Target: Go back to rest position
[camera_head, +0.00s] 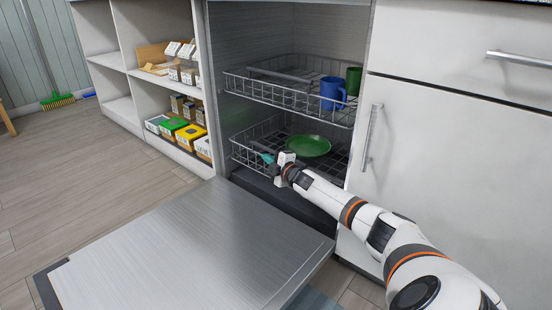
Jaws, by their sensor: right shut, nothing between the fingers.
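My right arm reaches in from the lower right to the open dishwasher. My right gripper (264,152) is at the front left of the lower rack (243,147), shut with nothing seen in it. A green plate (309,146) lies in the lower rack, just right of and beyond the gripper. A blue mug (332,93) and a green mug (354,80) stand at the right side of the upper rack (262,87). My left gripper is out of view.
The dishwasher door (190,245) is folded down flat in front of it. White shelves (136,65) with boxes stand at the left. A white cabinet with a handle (371,137) is at the right.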

